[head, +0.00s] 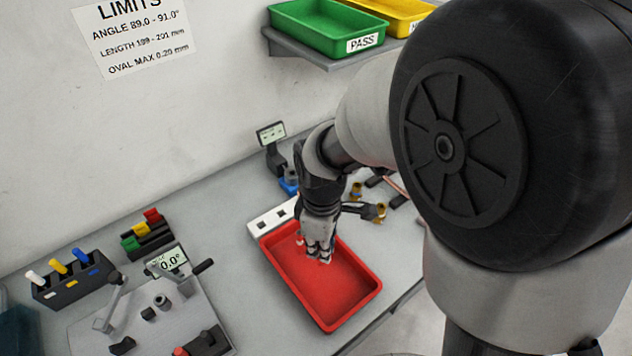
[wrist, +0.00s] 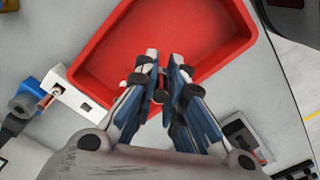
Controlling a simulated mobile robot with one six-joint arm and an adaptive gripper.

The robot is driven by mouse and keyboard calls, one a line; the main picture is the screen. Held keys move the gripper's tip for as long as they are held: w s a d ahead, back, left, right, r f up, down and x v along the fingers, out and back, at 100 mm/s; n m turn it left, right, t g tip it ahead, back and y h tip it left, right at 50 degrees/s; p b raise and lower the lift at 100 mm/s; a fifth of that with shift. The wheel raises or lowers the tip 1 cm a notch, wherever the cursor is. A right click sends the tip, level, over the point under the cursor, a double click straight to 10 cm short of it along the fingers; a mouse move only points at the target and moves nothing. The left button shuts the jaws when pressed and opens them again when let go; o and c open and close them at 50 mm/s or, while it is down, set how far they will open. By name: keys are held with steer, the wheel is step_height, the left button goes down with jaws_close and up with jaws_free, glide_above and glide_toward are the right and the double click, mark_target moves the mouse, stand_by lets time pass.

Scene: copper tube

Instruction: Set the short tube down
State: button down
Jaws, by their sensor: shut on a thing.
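My gripper (head: 318,254) points down over the back part of the red tray (head: 346,290). It also shows in the wrist view (wrist: 164,62), with its fingers close together over the tray (wrist: 192,38) near one wall. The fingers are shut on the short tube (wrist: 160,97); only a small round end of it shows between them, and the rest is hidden. I cannot tell whether the tube touches the tray floor. The visible tray floor looks empty.
A white block with square holes (head: 272,218) stands against the tray's back edge. A gauge with a 0.0° display (head: 168,261) and a marker holder (head: 72,284) are at left. Green PASS (head: 325,28) and yellow (head: 395,14) bins sit on a shelf. Tools lie right of my gripper.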

steer(key=shift+f+b, duration=0.85)
steer(key=shift+f, duration=2.2)
steer(key=shift+f, duration=0.2)
steer(key=c, duration=1.7)
jaws_free()
step_height(320, 180, up, 12)
steer(key=p, duration=0.4)
steer(key=shift+r, duration=0.2)
steer(key=s+d+r+m+t, duration=0.1)
steer(key=s+d+r+m, duration=0.2)
steer(key=s+r+m, duration=0.1)
steer(key=s+d+r+m+t, duration=0.2)
steer(key=s+d+r+m, duration=0.2)
steer(key=s+m, duration=0.1)
steer(key=s+d+r+m+t, duration=0.1)
steer(key=s+d+r+m, duration=0.3)
steer(key=shift+s+r+m+t, duration=0.25)
steer(key=shift+s+m+t, duration=0.05)
